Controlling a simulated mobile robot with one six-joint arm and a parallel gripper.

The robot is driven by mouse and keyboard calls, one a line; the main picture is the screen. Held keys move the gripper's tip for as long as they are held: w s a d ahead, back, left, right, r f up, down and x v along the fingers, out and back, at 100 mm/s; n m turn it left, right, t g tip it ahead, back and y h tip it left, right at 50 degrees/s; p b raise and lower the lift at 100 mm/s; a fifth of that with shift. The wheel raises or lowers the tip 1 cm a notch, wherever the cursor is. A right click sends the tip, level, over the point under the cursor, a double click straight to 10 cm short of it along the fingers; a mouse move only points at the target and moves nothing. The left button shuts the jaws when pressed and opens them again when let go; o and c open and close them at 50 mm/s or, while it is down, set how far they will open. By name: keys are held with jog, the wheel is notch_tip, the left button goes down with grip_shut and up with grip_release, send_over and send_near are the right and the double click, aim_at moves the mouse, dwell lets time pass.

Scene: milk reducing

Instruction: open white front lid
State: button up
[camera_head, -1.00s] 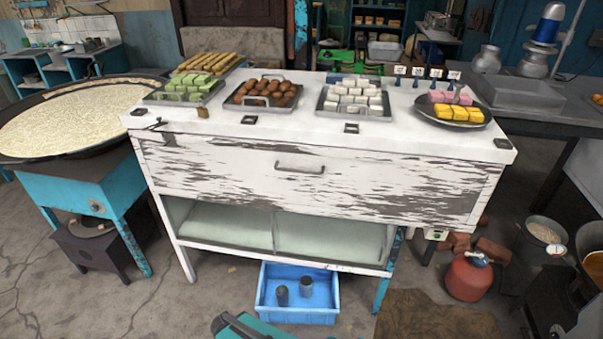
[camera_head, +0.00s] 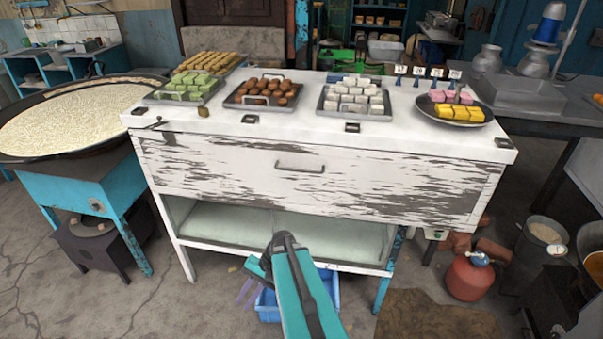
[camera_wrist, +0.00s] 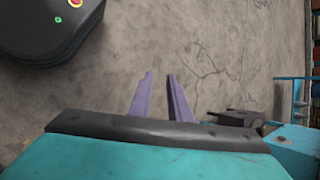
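The white front lid (camera_head: 235,172) is a wide wooden panel with peeling paint on the front of the counter, and it looks closed. Its metal handle (camera_head: 299,166) sits near its top middle. My arm reaches up from the bottom of the head view, below the lid. My gripper (camera_head: 244,292) shows as purple fingers low and left of my arm, well below the handle and apart from it. In the wrist view my gripper (camera_wrist: 160,76) is open and empty, pointing over bare floor. The lid is not in the wrist view.
Trays of sweets stand on the countertop (camera_head: 205,125). A glass-fronted compartment (camera_head: 215,220) lies under the lid. A blue crate (camera_head: 329,283) on the floor is partly hidden by my arm. A red gas cylinder (camera_head: 469,277) stands right, and a large pan (camera_head: 75,115) stands left.

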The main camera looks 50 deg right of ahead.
jog(key=w+d+r+m+t, duration=0.3)
jog(key=d+r+t, duration=0.1)
jog(key=d+r, duration=0.5)
jog(key=m+t+h, duration=0.4)
jog(key=m+t, duration=0.3)
jog(key=t, duration=0.2)
send_near(305, 171)
jog(key=v, duration=0.2)
jog(key=shift+s+d, duration=0.15)
jog(key=shift+s, duration=0.15)
jog(key=shift+w, duration=0.1)
jog(key=p+x, duration=0.3)
jog(key=x, duration=1)
jog(key=shift+w+f, duration=0.1)
jog(key=shift+w, duration=0.2)
